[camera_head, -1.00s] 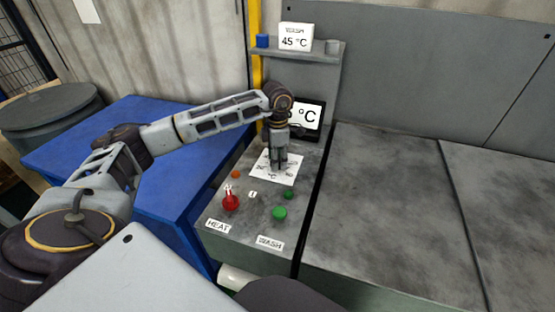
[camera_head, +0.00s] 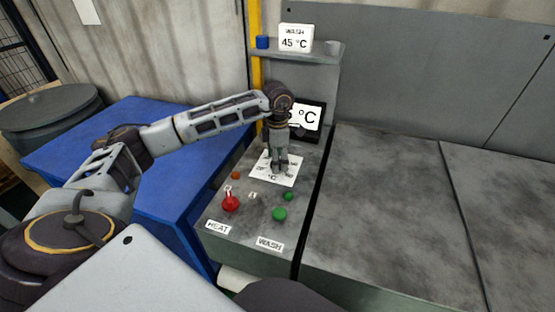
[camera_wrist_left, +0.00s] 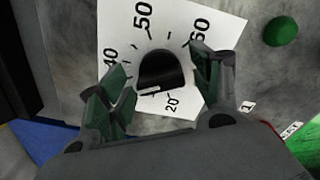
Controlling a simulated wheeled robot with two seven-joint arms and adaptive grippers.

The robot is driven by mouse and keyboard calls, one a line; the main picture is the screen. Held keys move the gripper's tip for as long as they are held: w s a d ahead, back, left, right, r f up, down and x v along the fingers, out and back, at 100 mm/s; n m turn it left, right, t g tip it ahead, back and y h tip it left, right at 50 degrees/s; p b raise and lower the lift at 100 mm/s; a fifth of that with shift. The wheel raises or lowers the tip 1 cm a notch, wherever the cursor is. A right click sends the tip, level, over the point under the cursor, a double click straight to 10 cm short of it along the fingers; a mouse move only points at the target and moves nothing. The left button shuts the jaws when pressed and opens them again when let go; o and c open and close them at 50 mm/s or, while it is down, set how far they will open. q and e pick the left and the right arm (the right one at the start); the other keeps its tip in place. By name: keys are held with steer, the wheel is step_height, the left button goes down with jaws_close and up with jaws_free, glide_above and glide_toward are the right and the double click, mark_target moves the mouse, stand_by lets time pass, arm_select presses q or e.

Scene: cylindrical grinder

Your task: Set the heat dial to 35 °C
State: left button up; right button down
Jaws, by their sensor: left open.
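The heat dial is a black knob (camera_wrist_left: 160,70) on a white scale card (camera_wrist_left: 118,28), seen close up in the left wrist view. The numbers 40, 50, 60 and 20 are readable; the left finger covers part of the scale between 20 and 40. A short white mark shows at the knob's lower edge, toward the covered side. My left gripper (camera_wrist_left: 160,78) is open, with one finger on each side of the knob; contact cannot be told. In the head view my left gripper (camera_head: 278,166) is over the card (camera_head: 288,179) and hides the knob.
The panel holds a red switch (camera_head: 230,204), green buttons (camera_head: 280,214), an orange lamp (camera_head: 236,175), and HEAT (camera_head: 217,227) and WASH (camera_head: 270,244) labels. Behind stand a °C display (camera_head: 308,117), partly hidden, and a WASH 45 °C sign (camera_head: 295,39) on a shelf. A blue table (camera_head: 90,150) lies left.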

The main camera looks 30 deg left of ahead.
arm_select(q)
step_height(320, 180, up, 12)
stand_by(0.6)
steer(key=shift+f, duration=0.2)
stand_by(0.5)
